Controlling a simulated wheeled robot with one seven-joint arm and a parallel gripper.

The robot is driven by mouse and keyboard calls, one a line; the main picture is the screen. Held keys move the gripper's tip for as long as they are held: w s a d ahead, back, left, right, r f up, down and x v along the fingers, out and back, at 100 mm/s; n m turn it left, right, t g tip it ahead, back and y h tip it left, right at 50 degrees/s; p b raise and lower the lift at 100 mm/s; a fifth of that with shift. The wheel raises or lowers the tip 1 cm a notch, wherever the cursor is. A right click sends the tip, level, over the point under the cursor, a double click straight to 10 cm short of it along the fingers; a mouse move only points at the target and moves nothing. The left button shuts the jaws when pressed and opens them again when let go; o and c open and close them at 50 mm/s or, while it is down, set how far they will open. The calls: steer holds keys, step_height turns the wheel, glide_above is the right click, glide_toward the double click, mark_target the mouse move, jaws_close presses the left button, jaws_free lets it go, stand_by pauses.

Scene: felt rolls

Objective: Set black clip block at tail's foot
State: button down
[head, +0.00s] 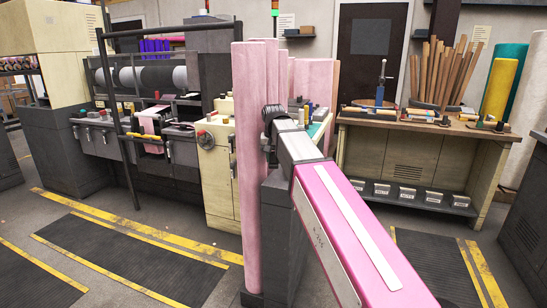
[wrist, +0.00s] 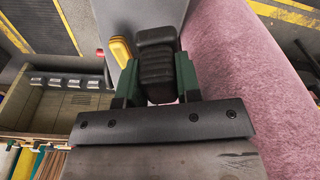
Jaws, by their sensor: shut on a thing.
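The black clip block (wrist: 157,62) is between the green fingers of my gripper (wrist: 158,82) in the wrist view. The gripper is shut on it. Its lower end is hidden by the gripper body. In the head view my arm reaches to the upright pink felt rolls, and the fingers and block cannot be made out there. A pink felt strip (head: 150,122) hangs at the front of the roller machine, left of the rolls; I cannot tell whether it is the tail.
A tall pink roll (head: 247,165) stands close beside my gripper; a pink roll also fills the wrist view's right (wrist: 240,50). A yellow piece (wrist: 121,50) lies left of the block. A wooden workbench (head: 405,150) stands at right. Dark floor mats (head: 130,262) lie at front left.

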steer(key=shift+f, duration=2.9)
steer(key=shift+f, duration=0.45)
steer(key=c, duration=0.7)
jaws_free()
steer(key=shift+c, duration=0.2)
steer(key=shift+r, duration=0.1)
steer(key=r, duration=0.3)
steer(key=s+r, duration=0.1)
steer(key=r, duration=0.6)
steer(key=shift+s+r, duration=0.15)
steer(key=shift+r, duration=0.1)
